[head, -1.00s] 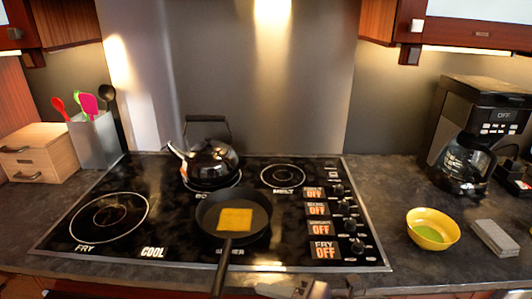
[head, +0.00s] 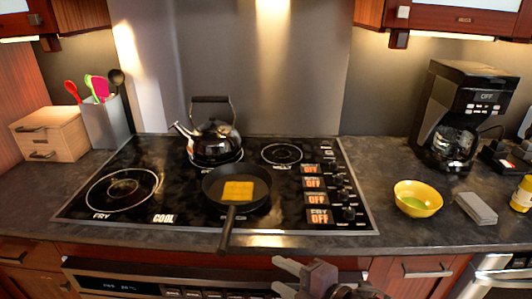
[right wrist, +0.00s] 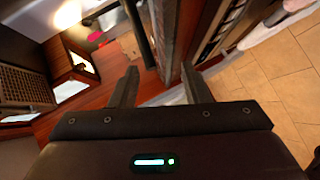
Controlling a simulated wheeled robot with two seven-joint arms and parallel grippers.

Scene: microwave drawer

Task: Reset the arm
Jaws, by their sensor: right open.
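My right gripper (head: 280,276) is at the bottom of the head view, in front of the counter edge, with its two fingers apart and nothing between them. In the right wrist view my right gripper (right wrist: 160,72) also shows spread, empty fingers. A black frying pan (head: 212,194) sits on the front middle burner with a square yellow slice (head: 238,191) in it. Its handle (head: 227,228) points out over the counter's front edge, to the left of my right gripper and apart from it. My left gripper is not in view.
A kettle (head: 214,144) stands on the stove behind the pan. A yellow bowl (head: 417,198), a grey block (head: 476,208) and a coffee maker (head: 462,115) are at right. A wooden box (head: 47,133) and utensil holder (head: 106,123) are at left. Below the counter is an appliance front (head: 130,280).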

